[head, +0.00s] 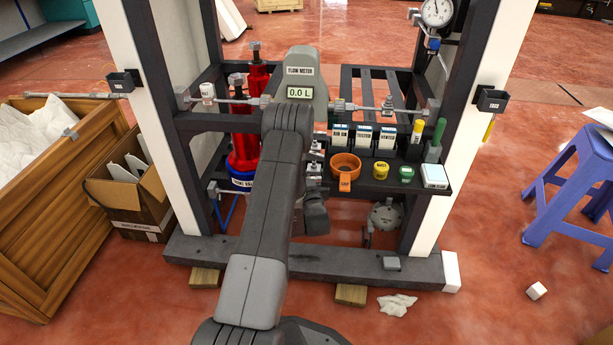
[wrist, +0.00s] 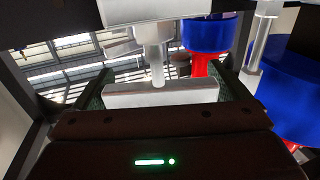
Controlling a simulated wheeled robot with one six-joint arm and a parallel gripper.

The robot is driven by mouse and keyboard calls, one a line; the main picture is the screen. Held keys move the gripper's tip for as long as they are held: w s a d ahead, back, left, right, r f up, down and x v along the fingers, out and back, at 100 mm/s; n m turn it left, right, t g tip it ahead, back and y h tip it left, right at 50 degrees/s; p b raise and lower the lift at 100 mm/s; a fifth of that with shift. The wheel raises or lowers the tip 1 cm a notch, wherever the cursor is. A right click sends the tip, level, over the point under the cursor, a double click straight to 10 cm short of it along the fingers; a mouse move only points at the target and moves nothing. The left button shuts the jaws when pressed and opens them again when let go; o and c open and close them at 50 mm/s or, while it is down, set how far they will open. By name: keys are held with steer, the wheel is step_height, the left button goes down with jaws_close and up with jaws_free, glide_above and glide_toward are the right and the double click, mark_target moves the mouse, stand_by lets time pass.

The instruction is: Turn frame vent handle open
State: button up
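In the wrist view, a pale grey metal stem (wrist: 157,62) comes down from a fitting under a white block. A pale flat bar (wrist: 160,95) lies across the gap between the fingers of my gripper (wrist: 163,88). I cannot tell whether stem and bar are one part, or which part is the vent handle. My gripper's fingers are spread wide, and no clear grip on anything shows. In the head view my arm hides the gripper. On the frame's upper rail, a small white-topped valve (head: 208,92) stands at left and a grey one (head: 388,106) at right.
A red and blue column (head: 243,140) stands left of my arm; blue cylinders (wrist: 208,35) crowd the wrist view's right side. A shelf right of my arm holds an orange cup (head: 345,164) and small boxes. A wooden crate (head: 50,240) and blue stool (head: 575,185) flank the frame.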

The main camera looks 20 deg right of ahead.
steer(key=c, duration=0.6)
steer(key=shift+n+y, duration=0.3)
steer(key=shift+y, duration=0.2)
steer(key=shift+o, duration=0.3)
steer(key=shift+n+y, duration=0.4)
steer(key=shift+y, duration=0.2)
steer(key=shift+a, duration=0.1)
steer(key=o, duration=0.8)
steer(key=shift+c, duration=0.2)
